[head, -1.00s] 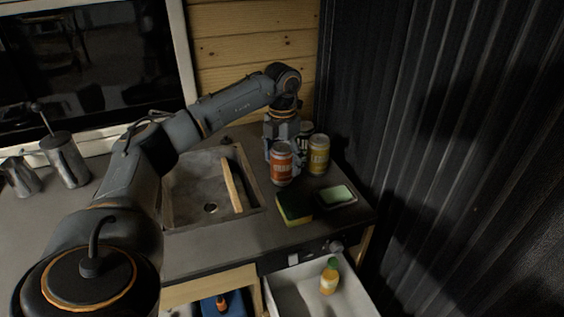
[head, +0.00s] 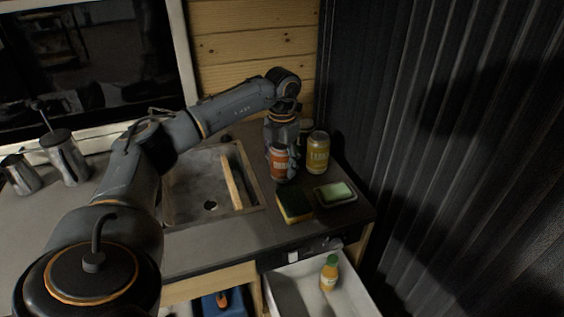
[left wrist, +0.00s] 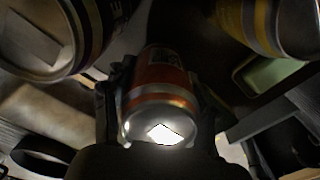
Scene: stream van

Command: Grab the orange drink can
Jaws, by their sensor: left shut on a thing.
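The orange drink can (head: 279,164) stands upright on the counter, right of the sink. My left gripper (head: 280,150) reaches down over it from above, fingers around its sides, shut on it. In the left wrist view the orange can (left wrist: 160,82) sits between the dark fingers (left wrist: 158,105), its silver end towards the camera. The gripper hides part of the can's upper sides in the head view. My right gripper is not in view.
A yellow can (head: 318,153) stands close on the right, with another can (head: 305,130) partly hidden behind. A sponge (head: 294,206) and a green soap on a dish (head: 337,192) lie in front. The sink (head: 168,207) is left. An open drawer below holds a bottle (head: 329,274).

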